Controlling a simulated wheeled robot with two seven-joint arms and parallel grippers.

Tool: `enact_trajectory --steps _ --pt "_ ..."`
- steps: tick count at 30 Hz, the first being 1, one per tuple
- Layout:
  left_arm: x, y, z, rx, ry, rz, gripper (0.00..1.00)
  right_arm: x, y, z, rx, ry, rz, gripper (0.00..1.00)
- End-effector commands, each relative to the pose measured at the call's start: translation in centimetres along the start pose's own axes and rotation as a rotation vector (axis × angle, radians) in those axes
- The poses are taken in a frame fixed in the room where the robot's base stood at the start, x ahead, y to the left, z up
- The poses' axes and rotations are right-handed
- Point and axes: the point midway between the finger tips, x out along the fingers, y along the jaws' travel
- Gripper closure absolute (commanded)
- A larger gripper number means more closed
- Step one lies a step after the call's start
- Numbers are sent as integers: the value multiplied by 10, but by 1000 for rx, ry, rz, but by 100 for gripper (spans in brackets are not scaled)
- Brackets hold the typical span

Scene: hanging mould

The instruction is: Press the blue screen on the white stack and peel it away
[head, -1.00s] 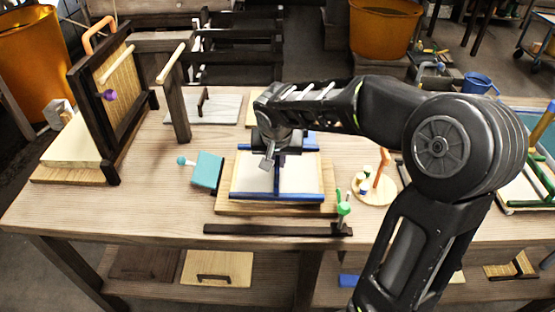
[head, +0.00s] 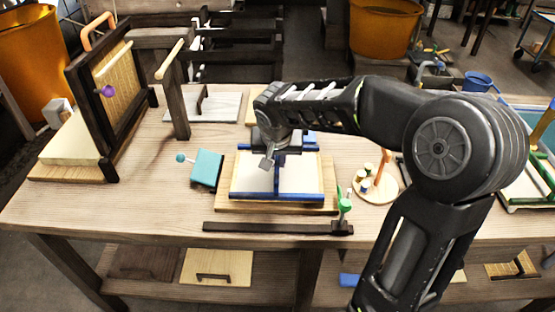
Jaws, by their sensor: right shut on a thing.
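The blue screen (head: 300,197) is a blue frame with a middle bar. It lies on the white stack (head: 300,180), which rests on a wooden board (head: 329,190) near the middle of the bench. My right gripper (head: 271,163) comes in from above and is shut on the screen at its middle bar. My gripper and wrist hide the grip and the rear part of the screen. The frame looks about level; I cannot tell whether it touches the stack all round. My left gripper is not in view.
A teal block (head: 207,168) stands just left of the board. A dark bar (head: 270,227) with a green piece (head: 345,203) lies in front. A round tray (head: 380,190) with small items is at right. A dark upright frame (head: 105,95) and post (head: 176,97) stand at left.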

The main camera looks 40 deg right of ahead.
Motion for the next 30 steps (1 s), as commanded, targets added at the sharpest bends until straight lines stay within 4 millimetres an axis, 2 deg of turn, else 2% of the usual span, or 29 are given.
enact_trajectory --steps 30 --pt "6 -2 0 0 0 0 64 4 0 3 -2 -6 2 100"
